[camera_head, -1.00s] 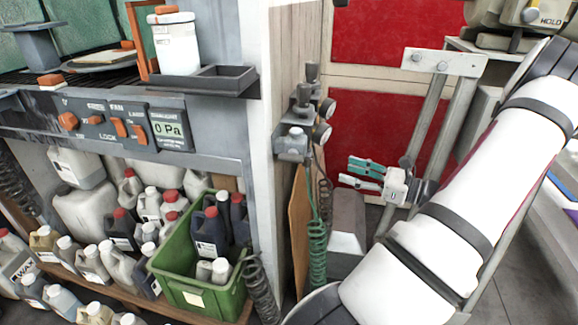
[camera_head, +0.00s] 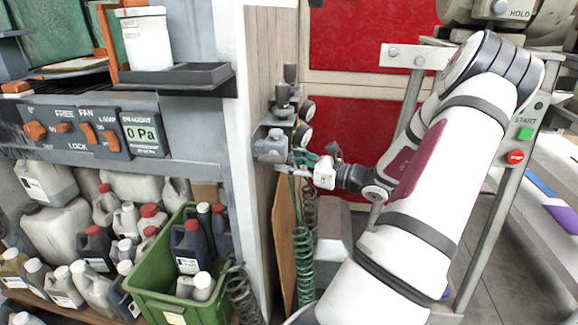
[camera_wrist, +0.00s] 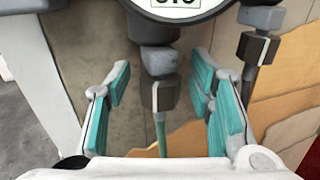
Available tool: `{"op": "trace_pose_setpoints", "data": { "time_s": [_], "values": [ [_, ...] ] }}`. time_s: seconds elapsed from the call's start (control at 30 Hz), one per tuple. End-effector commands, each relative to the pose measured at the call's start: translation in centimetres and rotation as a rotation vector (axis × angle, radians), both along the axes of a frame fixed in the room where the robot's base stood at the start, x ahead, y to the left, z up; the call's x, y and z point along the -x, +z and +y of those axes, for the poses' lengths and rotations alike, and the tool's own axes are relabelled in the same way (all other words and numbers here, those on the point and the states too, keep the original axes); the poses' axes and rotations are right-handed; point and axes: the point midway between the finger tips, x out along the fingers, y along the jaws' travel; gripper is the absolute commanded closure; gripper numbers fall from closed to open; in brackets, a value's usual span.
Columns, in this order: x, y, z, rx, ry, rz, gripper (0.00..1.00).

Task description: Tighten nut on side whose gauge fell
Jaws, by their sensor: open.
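My gripper (camera_wrist: 162,85) is open in the wrist view, its teal-padded fingers on either side of a dark nut (camera_wrist: 166,95). The pads look apart from the nut. The nut sits under a grey fitting, with a teal hose (camera_wrist: 160,130) below it. A round gauge (camera_wrist: 178,8) is cut off at the top edge. A second nut (camera_wrist: 257,48) on a dark hose is at the right, outside the fingers. In the head view my gripper (camera_head: 300,163) is just below the regulator block (camera_head: 268,145). Two gauges (camera_head: 307,110) (camera_head: 303,134) face right there; their readings are illegible.
A green coiled hose (camera_head: 302,265) and a dark coil hang below the regulators, beside a brown board (camera_head: 285,230). A white wall post (camera_head: 240,130) is close on the left. A green crate (camera_head: 150,285) of bottles stands lower left. A metal frame (camera_head: 410,55) stands right.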

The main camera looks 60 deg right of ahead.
Motion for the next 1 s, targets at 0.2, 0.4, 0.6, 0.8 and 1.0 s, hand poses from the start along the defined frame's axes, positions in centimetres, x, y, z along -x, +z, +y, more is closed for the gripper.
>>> {"op": "trace_pose_setpoints", "data": {
  "time_s": [0.2,0.4,0.6,0.8,1.0],
  "values": [
    [-0.32,0.01,0.03,0.000,0.000,0.001,0.52],
    [-0.29,0.01,0.03,0.000,0.000,0.001,0.70],
    [-0.28,0.01,0.03,0.000,0.000,0.001,1.00],
    [-0.30,0.07,0.03,-0.001,0.012,0.000,1.00],
    [-0.33,0.22,-0.01,0.000,0.079,0.001,1.00]
  ]
}}
